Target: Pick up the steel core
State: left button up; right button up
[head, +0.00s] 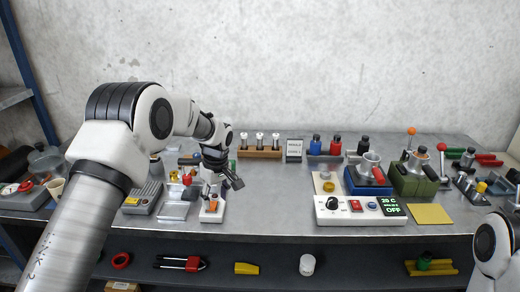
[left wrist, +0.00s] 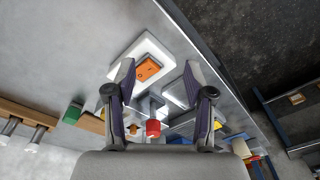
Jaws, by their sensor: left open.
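My left gripper (head: 236,184) is open above the left-middle of the steel bench. Its two fingers, apart with nothing held between them, also show in the left wrist view (left wrist: 158,72). A white block with an orange top part (left wrist: 148,69) lies below and beyond the fingertips; it also shows in the head view (head: 212,209). A red-ended piece (left wrist: 153,128) shows between the fingers, nearer the palm. I cannot tell for certain which piece is the steel core; several small metal parts near the gripper are partly hidden. My right gripper is not clearly in view.
A wooden rack (head: 260,153) with 3 upright metal pins stands behind the gripper. A white control box (head: 361,209), a green machine (head: 412,182) and a yellow pad (head: 430,214) stand on the right. The front middle of the bench (head: 270,217) is clear.

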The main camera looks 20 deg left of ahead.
aim_at(259, 135)
jog(key=i, duration=1.5)
